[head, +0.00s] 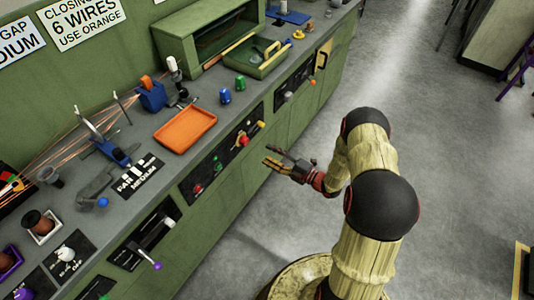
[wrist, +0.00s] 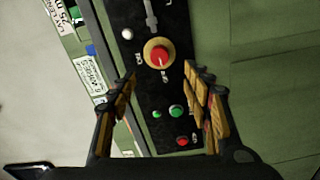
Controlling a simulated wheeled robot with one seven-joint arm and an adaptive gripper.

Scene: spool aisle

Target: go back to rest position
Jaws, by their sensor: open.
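My gripper (head: 277,161) is open and empty in the head view, held out in front of the green bench front. In the wrist view my gripper (wrist: 163,85) shows its two wooden-looking fingers spread apart. Between and beyond them is a black control panel (wrist: 130,85) with a red knob (wrist: 159,55) on a tan ring, green buttons and a red button (wrist: 182,140). The fingers appear apart from the panel, with nothing between them. My arm reaches in from the right in the head view.
The bench top holds an orange tray (head: 185,129), a green tray (head: 257,60), a blue clamp-like tool (head: 152,96) and several small items. A lever with a purple knob (head: 157,266) sticks out of the bench front. The grey floor (head: 440,130) to the right is clear.

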